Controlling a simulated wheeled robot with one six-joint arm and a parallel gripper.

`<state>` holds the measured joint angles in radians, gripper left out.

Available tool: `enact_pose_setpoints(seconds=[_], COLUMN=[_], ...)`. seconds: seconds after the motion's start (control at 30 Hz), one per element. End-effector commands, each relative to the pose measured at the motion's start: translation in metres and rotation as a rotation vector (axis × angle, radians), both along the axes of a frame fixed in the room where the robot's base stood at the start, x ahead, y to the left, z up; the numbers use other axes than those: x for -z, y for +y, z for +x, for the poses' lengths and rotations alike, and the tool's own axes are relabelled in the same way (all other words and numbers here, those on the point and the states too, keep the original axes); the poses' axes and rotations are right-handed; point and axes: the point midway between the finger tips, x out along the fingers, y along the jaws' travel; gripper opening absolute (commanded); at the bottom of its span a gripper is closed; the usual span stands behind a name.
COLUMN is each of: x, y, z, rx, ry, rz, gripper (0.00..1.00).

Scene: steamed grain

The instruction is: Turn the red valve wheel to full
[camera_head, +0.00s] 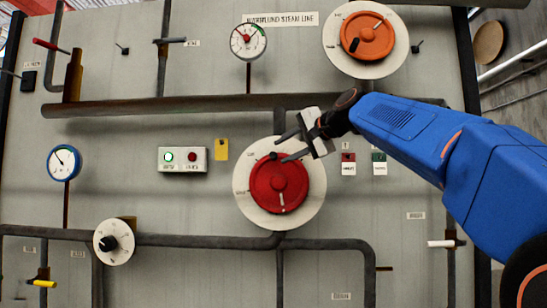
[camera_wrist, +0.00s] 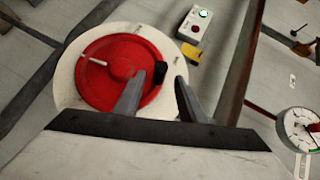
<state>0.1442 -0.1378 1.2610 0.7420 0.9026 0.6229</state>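The red valve wheel (camera_head: 278,186) sits on a round white dial plate (camera_head: 244,203) in the middle of the panel. A white pointer mark on the wheel points down, slightly right. A black knob (camera_head: 272,156) stands at the wheel's upper edge; it also shows in the wrist view (camera_wrist: 160,73). My gripper (camera_head: 281,150) reaches in from the upper right, its fingers spread at the wheel's top. In the wrist view my gripper's fingers (camera_wrist: 159,83) lie on either side of the knob with gaps visible. I cannot tell how deep they reach. The dial's lettering is too small to read.
An orange wheel (camera_head: 370,40) on a white plate is at the upper right. A thick horizontal pipe (camera_head: 190,103) crosses above the red wheel. A button box (camera_head: 182,160) with a lit green light and a yellow tag (camera_head: 221,149) are to the left. Two small tags hang right.

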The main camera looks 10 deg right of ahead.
Motion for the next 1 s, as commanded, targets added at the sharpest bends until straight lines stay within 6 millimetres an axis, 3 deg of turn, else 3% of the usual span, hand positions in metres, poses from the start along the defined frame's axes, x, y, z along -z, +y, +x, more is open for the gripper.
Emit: enact_pose_setpoints(seconds=[0.3,0.8,0.93,0.97,1.0], x=[0.013,0.016,0.016,0.016,0.016], y=[0.020,0.025,0.025,0.025,0.025], z=[0.042,0.054,0.054,0.054,0.054], rx=[-0.002,0.000,0.000,-0.001,-0.001], ry=[0.001,0.002,0.002,0.001,0.001], rz=[0.000,0.001,0.001,0.000,0.000], gripper=[0.37,0.37,0.06,0.00,0.00])
